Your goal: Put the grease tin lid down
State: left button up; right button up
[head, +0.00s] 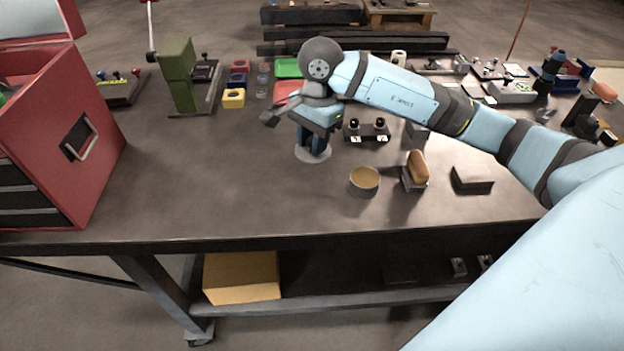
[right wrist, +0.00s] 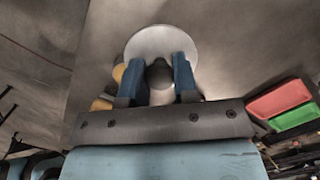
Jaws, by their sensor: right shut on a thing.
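The grease tin lid (head: 312,157) is a pale grey disc under my right gripper (head: 314,147) in the head view. In the right wrist view the lid (right wrist: 160,36) lies across the blue fingertips (right wrist: 159,68), with a dark round knob between them. The right gripper is shut on the lid. The lid is at or just above the table; I cannot tell if it touches. The open grease tin (head: 364,183), round with tan grease inside, stands on the table to the right of the lid, apart from it. My left gripper is not in view.
A brown-topped brush or block (head: 416,169) and a dark block (head: 472,179) stand right of the tin. A dark fixture (head: 367,131) is behind. Red and green trays (head: 289,68) lie farther back. A red tool chest (head: 62,130) is at left; the table (head: 215,170) between is clear.

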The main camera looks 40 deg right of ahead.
send_over(312, 191)
notch_tip(312, 191, down, 8)
jog(key=shift+d+f, duration=0.1)
jog(key=shift+f, duration=0.1)
jog(key=shift+f+p, duration=0.4)
jog(key=shift+f, duration=1.55)
jog(key=shift+f, duration=0.1)
jog(key=shift+f+b, duration=0.15)
jog(key=shift+b, duration=0.15)
jog(key=o, duration=0.9)
